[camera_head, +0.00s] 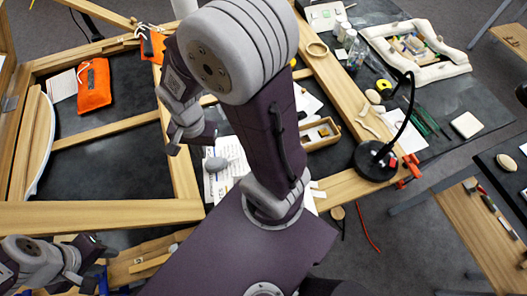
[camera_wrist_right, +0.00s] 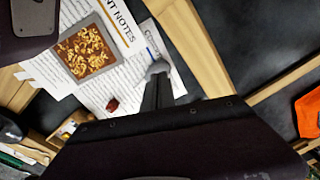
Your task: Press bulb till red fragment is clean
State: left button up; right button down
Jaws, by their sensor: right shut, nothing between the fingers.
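The grey bulb (camera_head: 215,164) lies on the printed sheets in the head view, just below my right gripper (camera_head: 195,140). In the right wrist view the light grey bulb (camera_wrist_right: 158,68) shows at the tips of my right gripper (camera_wrist_right: 158,82), partly hidden by the fingers. The fingers are shut and empty; I cannot tell whether they touch it. The small dark red fragment (camera_wrist_right: 112,104) lies on the paper left of the fingers, apart from them. It is hidden in the head view. My left gripper (camera_head: 95,265) is low at the left, away from these things; its opening is unclear.
A gilt-patterned panel (camera_wrist_right: 85,52) lies on the sheets. A wooden frame (camera_head: 100,215) surrounds the dark work area. An orange pouch (camera_head: 94,84) lies at left. A wooden box (camera_head: 320,135) and a black lamp (camera_head: 375,160) stand right of my right arm.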

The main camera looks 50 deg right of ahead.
aim_at(215, 164)
jog(key=k+j+z, duration=0.1)
jog(key=z, duration=0.35)
jog(key=k+j+z, duration=0.15)
jog(key=z, duration=0.3)
jog(key=k+z, duration=0.15)
jog(key=z, duration=0.3)
jog(key=i+z, duration=0.15)
jog(key=i, duration=0.3)
